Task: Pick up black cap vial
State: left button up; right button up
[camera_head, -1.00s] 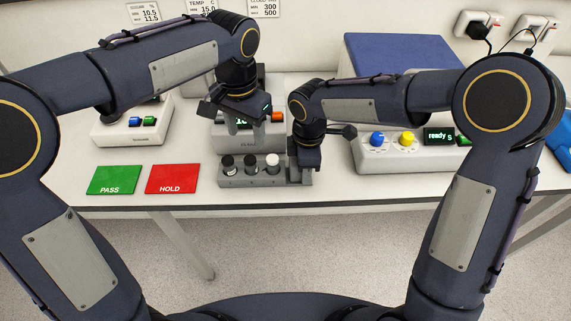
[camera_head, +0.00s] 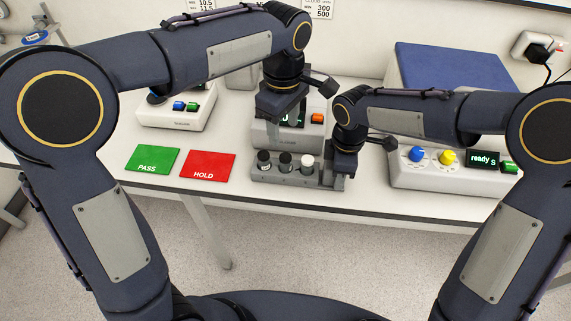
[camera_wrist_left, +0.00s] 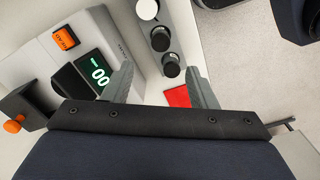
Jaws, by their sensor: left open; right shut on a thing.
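A grey rack (camera_head: 265,176) on the table holds three vials in a row. The left vial (camera_head: 263,158) and the middle vial (camera_head: 285,161) both look dark-capped; the right vial (camera_head: 307,162) has a white cap. My left gripper (camera_head: 280,120) is open and empty, above and behind the rack. In the left wrist view, the end dark-capped vial (camera_wrist_left: 171,66) shows between my spread fingers (camera_wrist_left: 160,86), apart from both; its depth is hard to judge. My right gripper (camera_head: 344,172) is shut at the rack's right end; its fingertips are largely hidden.
A green PASS card (camera_head: 152,160) and a red HOLD card (camera_head: 207,165) lie left of the rack. A device with a display (camera_head: 262,132) stands close behind it. A control box (camera_head: 420,182) with knobs stands to the right.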

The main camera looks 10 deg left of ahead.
aim_at(286, 157)
pick_arm(q)
jog(key=f, duration=1)
jog(key=shift+s+d+f, duration=0.15)
jog(key=shift+d+f, duration=0.05)
jog(key=shift+f, duration=0.15)
jog(key=c, duration=1.1)
jog(key=shift+o, duration=0.2)
jog(key=shift+r, duration=0.1)
notch_tip(286, 157, up, 10)
jog(key=shift+f, duration=0.1)
pick_arm(e)
jog(key=o, duration=1.3)
jog(key=shift+c, duration=0.2)
